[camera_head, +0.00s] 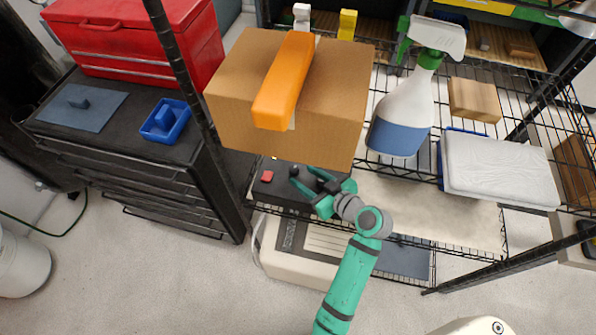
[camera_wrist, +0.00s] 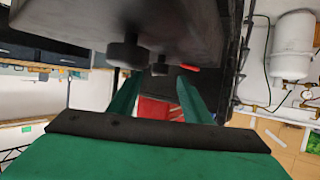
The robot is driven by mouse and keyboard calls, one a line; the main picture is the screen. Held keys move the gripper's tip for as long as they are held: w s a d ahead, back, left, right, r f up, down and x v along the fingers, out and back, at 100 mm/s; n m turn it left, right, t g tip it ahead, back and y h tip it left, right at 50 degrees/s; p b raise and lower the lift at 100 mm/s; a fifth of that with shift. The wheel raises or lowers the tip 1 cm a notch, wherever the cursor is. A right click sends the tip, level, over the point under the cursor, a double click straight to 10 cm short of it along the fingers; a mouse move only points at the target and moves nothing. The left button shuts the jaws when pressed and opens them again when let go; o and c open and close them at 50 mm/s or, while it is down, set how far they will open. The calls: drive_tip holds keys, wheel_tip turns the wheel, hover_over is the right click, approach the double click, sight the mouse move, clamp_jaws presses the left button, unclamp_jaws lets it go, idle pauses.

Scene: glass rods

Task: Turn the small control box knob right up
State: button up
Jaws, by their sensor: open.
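The dark control box (camera_head: 270,192) lies on the shelf below the cardboard box, with a red button (camera_head: 267,176) on its left part. In the wrist view the box (camera_wrist: 185,25) fills the top. A larger dark knob (camera_wrist: 127,52) and a smaller dark knob (camera_wrist: 160,68) stick out from it, with a red piece (camera_wrist: 188,67) beyond. My gripper (camera_head: 302,176) is at the box's right part, its two fingers apart. In the wrist view the smaller knob appears in line with the gap between my fingertips (camera_wrist: 158,82). I cannot tell the knobs' pointing direction or whether a finger touches.
A cardboard box (camera_head: 235,110) with an orange object (camera_head: 285,80) overhangs just above my gripper. A spray bottle (camera_head: 403,115) and a white package (camera_head: 500,168) stand to the right. A black shelf post (camera_head: 190,90) rises at left. The shelf surface right of my gripper (camera_head: 440,215) is clear.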

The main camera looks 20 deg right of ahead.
sight(296, 171)
drive_tip(key=shift+x, duration=2.2)
drive_tip(key=c, duration=1)
